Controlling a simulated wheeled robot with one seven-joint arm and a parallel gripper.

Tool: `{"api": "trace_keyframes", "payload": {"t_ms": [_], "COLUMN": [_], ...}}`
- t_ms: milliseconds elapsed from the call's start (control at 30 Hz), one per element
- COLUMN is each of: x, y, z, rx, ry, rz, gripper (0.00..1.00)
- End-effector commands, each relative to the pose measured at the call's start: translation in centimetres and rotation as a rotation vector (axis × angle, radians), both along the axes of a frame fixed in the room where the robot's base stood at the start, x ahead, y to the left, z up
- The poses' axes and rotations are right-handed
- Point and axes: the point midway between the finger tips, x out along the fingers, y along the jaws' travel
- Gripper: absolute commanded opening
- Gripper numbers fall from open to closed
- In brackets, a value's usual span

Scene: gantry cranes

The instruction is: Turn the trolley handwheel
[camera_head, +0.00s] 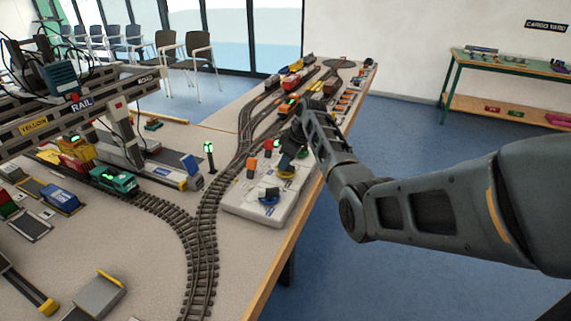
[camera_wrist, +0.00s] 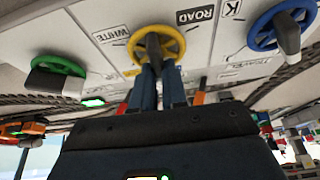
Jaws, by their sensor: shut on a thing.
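A yellow handwheel (camera_wrist: 176,40) with a dark grey handle sits on a pale control panel (camera_head: 256,208), in the middle of the wrist view. My gripper (camera_wrist: 160,68) is shut on this handwheel, its blue fingers at the dark handle. In the head view my gripper (camera_head: 287,166) points down at the yellow handwheel (camera_head: 286,175) and partly covers it. A blue handwheel (camera_wrist: 262,32) stands to the right in the wrist view, and a green one (camera_wrist: 60,66) to the left. Which one is labelled for the trolley I cannot read.
Rail tracks (camera_head: 203,235) run beside the panel, with a green locomotive (camera_head: 113,179) on the left. A gantry crane (camera_head: 75,105) stands at the far left. A small green-lit signal (camera_head: 209,152) stands near the panel. Open floor (camera_head: 400,150) lies right of the table.

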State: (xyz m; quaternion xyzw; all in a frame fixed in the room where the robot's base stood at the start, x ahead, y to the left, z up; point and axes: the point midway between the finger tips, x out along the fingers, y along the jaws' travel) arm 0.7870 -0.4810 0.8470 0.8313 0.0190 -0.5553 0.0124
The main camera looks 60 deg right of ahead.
Motion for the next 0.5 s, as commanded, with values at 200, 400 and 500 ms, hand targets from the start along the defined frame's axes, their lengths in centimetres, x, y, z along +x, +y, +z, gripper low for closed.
{"api": "trace_keyframes", "payload": {"t_ms": [200, 400, 500], "x": [0.04, 0.03, 0.03], "y": [-0.01, 0.05, 0.12], "z": [-0.23, -0.24, -0.22], "rx": [-0.001, -0.001, -0.001], "ry": [-0.001, 0.0, -0.001], "rz": [0.205, 0.376, 0.449], "gripper": [0.0, 0.0, 0.0]}}
